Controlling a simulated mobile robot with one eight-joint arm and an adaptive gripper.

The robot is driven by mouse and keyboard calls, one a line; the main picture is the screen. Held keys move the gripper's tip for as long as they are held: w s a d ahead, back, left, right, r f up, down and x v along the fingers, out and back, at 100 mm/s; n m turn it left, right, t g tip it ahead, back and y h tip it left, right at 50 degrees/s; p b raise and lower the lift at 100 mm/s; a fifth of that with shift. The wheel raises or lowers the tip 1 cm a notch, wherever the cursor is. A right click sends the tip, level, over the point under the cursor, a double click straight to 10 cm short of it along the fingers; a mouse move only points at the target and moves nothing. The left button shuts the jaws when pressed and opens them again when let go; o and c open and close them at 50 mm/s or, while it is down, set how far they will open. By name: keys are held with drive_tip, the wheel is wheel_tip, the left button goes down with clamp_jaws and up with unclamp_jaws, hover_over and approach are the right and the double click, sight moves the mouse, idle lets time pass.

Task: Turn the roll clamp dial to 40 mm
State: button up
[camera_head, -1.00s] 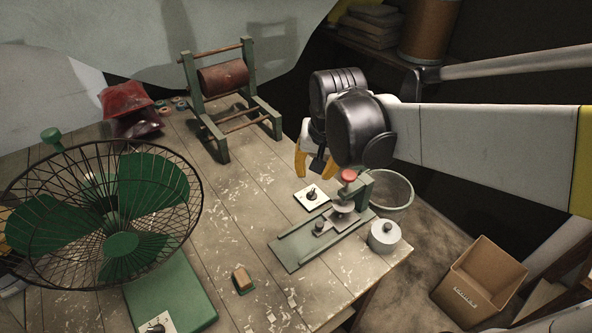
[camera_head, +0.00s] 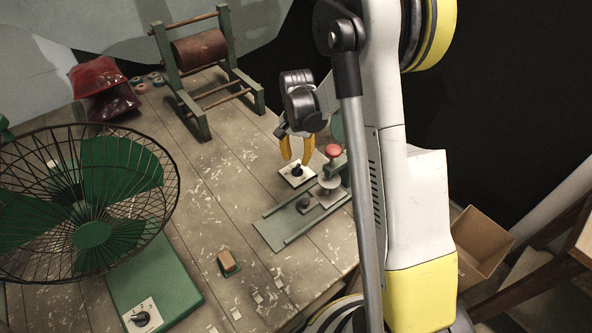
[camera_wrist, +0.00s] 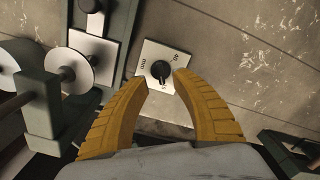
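The roll clamp dial (camera_head: 297,170) is a black knob on a small white square plate on the workbench, beside the green roll clamp (camera_head: 277,228). In the wrist view the dial (camera_wrist: 160,69) sits just ahead of the fingertips. The plate has "mm" and small numbers, and I cannot tell which value the pointer marks. My gripper (camera_head: 297,150) has yellow fingers spread apart and points down just above the dial. In the wrist view the fingers (camera_wrist: 163,80) are open, with a tip on either side of the knob's near edge, holding nothing.
A caged fan (camera_head: 92,220) with its own dial (camera_head: 141,318) stands at the left. A green rack with a brown roll (camera_head: 198,50) stands at the back. A small brown block (camera_head: 228,262) lies at the front. A cardboard box (camera_head: 482,243) is on the floor at right.

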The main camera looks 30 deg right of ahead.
sight(297, 168)
wheel_tip(297, 168, down, 5)
drive_tip(key=shift+f+b, duration=0.1)
drive_tip(key=shift+b, duration=0.6)
drive_tip(key=shift+c, duration=0.2)
clamp_jaws()
